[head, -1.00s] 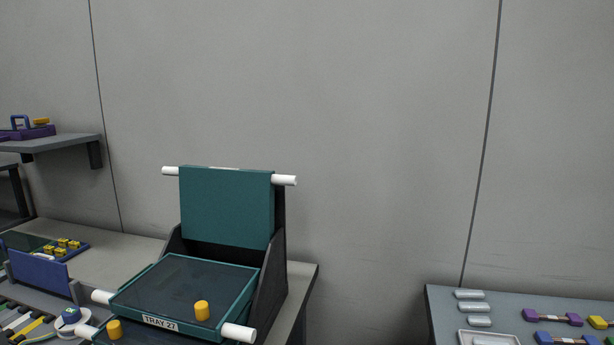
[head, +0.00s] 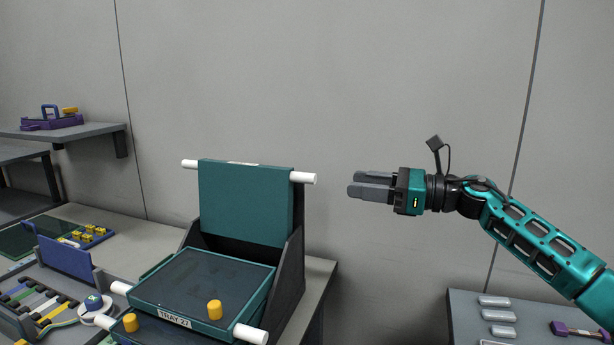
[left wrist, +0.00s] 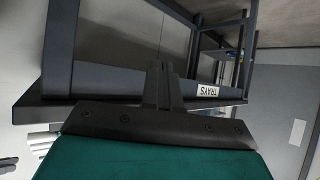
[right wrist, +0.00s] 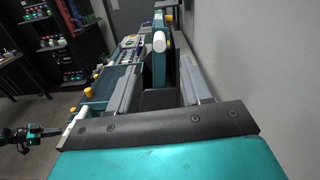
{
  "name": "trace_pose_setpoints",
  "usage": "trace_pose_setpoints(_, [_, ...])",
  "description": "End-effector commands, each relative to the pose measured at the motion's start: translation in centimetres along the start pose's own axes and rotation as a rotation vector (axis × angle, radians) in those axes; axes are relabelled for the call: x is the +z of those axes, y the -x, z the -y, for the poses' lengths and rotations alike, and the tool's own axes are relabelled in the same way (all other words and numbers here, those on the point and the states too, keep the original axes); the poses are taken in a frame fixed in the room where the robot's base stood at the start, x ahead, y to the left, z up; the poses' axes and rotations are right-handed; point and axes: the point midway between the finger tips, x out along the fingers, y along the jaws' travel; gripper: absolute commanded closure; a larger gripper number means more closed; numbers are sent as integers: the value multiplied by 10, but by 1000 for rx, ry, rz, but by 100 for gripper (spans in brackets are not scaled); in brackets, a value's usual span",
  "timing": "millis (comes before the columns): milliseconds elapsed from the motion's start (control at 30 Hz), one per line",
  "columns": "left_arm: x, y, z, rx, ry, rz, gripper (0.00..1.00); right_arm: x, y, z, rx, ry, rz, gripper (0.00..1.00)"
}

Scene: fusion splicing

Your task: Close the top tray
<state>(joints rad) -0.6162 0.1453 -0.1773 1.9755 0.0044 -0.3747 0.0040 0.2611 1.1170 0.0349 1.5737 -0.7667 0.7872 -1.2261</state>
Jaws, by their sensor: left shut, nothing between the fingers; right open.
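The tray unit stands on the bench left of centre in the head view. Its top tray (head: 245,203) is raised upright, teal, with white pegs sticking out at both upper sides. Below it, the tray labelled TRAY 27 (head: 196,285) lies flat with a yellow knob and white pegs at its front corners. My right gripper (head: 371,187) is open and empty, to the right of the raised tray and apart from it. In the right wrist view, the raised tray (right wrist: 158,68) shows edge-on beyond the open fingers. My left gripper (left wrist: 163,85) is shut and empty, and out of the head view.
A dark side bracket (head: 290,270) flanks the trays. A splicing device with coloured strips (head: 30,300) sits at the left. A shelf (head: 90,131) hangs on the left wall. A side table (head: 468,318) with grey cylinders stands at the lower right. The wall behind is bare.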

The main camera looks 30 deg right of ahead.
Motion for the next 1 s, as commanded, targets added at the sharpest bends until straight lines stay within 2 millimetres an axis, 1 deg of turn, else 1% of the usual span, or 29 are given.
trace_pose_setpoints(33, [-2,2,1,-2,0,1,100,4,-7,0,0,-1,5,52])
trace_pose_setpoints(100, [-3,4,2,-4,-1,1,100,5,-16,0,2,1,5,52])
trace_pose_setpoints(267, [-4,8,4,-11,-3,5,100,6,-43,0,2,-1,7,52])
trace_pose_setpoints(433, [-6,13,7,-19,-5,4,100,5,-74,0,1,-4,7,52])
trace_pose_setpoints(600, [-12,16,7,-19,-4,3,100,4,-101,0,1,-6,5,52])
trace_pose_setpoints(700, [-13,17,7,-19,-4,2,100,2,-111,0,0,-5,4,52])
trace_pose_setpoints(800, [-14,17,7,-19,-5,3,100,2,-116,-1,0,-5,3,52])
trace_pose_setpoints(1000, [-14,17,7,-18,-5,4,100,1,-118,-1,0,-4,3,52])
